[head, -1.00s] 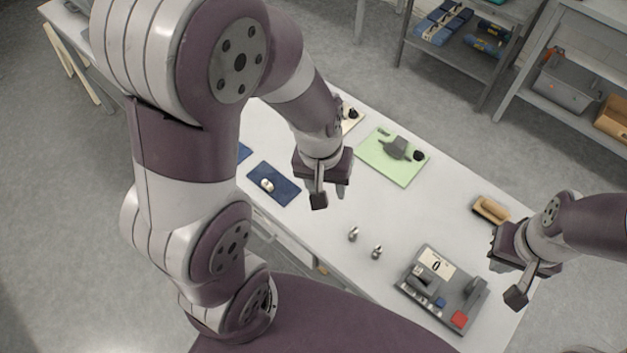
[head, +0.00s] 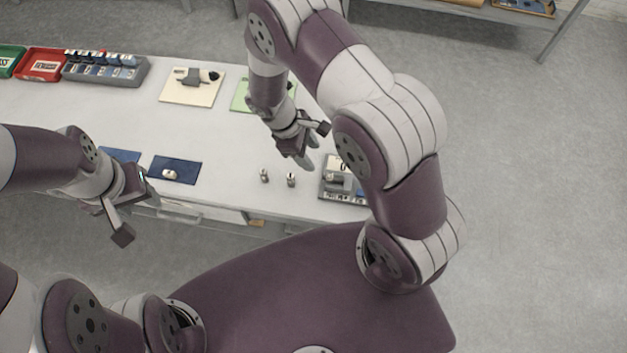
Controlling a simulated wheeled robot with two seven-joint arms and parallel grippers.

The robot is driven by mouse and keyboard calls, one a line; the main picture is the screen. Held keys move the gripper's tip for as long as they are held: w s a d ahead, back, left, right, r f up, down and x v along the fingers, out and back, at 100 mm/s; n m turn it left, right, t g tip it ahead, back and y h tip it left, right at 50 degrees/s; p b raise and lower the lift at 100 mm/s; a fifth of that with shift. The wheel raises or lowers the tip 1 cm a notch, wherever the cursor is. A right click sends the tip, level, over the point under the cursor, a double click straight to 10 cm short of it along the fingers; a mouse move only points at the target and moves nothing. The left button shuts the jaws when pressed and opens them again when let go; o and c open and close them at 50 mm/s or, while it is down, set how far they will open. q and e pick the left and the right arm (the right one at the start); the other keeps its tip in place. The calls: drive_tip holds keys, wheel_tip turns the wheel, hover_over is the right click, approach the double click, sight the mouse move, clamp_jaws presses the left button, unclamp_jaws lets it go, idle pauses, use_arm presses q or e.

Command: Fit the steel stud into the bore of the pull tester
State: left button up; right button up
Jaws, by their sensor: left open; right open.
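Two small upright steel pieces stand on the white table, a left one (head: 264,175) and a right one (head: 291,180); I cannot tell which is the steel stud. The pull tester (head: 337,187), a grey device, is to their right. My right arm covers its right part, and its bore cannot be made out. My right gripper (head: 313,147) is open and empty above the table, behind the steel pieces and up-left of the tester. My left gripper (head: 135,212) is open and empty at the table's front edge, left of the pieces.
A blue mat (head: 188,164) with a small pale part (head: 170,174) lies left of the steel pieces. A cream board (head: 190,99) and a green board (head: 240,98) lie farther back. A red bin (head: 42,66) and a grey rack (head: 105,75) stand at back left. The mid-table is clear.

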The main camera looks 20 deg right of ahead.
drive_tip(key=p, duration=0.1)
hover_over(333, 175)
drive_tip(key=w+a, duration=0.1)
drive_tip(key=a, duration=0.2)
wheel_tip(333, 175, down, 6)
drive_tip(key=shift+d+f+p, duration=0.3)
drive_tip(key=shift+f, duration=0.15)
drive_tip(key=shift+p+x, duration=0.9)
drive_tip(key=shift+x, duration=1.6)
drive_tip(key=shift+w+d+f, duration=0.1)
drive_tip(key=shift+d+f, duration=0.05)
drive_tip(key=c, duration=0.8)
clamp_jaws()
use_arm(q)
drive_tip(key=r, duration=0.2)
drive_tip(key=d+r, duration=0.1)
drive_tip(key=shift+w+r, duration=0.25)
drive_tip(key=shift+w, duration=0.05)
